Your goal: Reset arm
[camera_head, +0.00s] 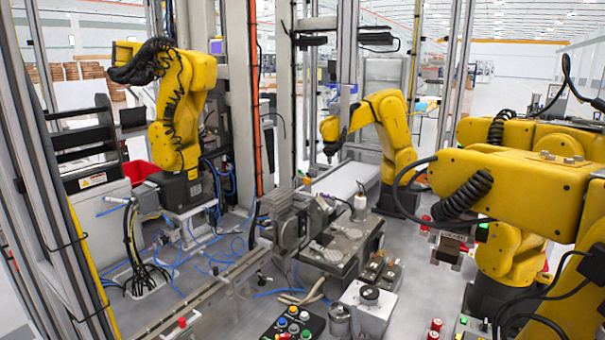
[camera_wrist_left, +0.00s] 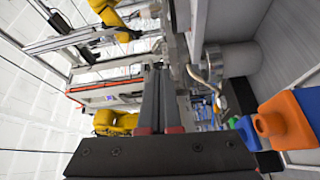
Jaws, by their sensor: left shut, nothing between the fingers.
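My left gripper (camera_wrist_left: 160,72) shows in the left wrist view. Its two dark fingers, with red patches at their base, point up the picture from a black bar. They are together, with nothing seen between them. Neither of my grippers can be made out in the head view.
The head view shows a yellow robot arm (camera_head: 180,100) at left, another (camera_head: 385,125) at centre and a large one (camera_head: 520,175) at right. A grey machine fixture (camera_head: 340,245) and a button box (camera_head: 293,324) stand between. An orange part (camera_wrist_left: 283,120) shows in the wrist view.

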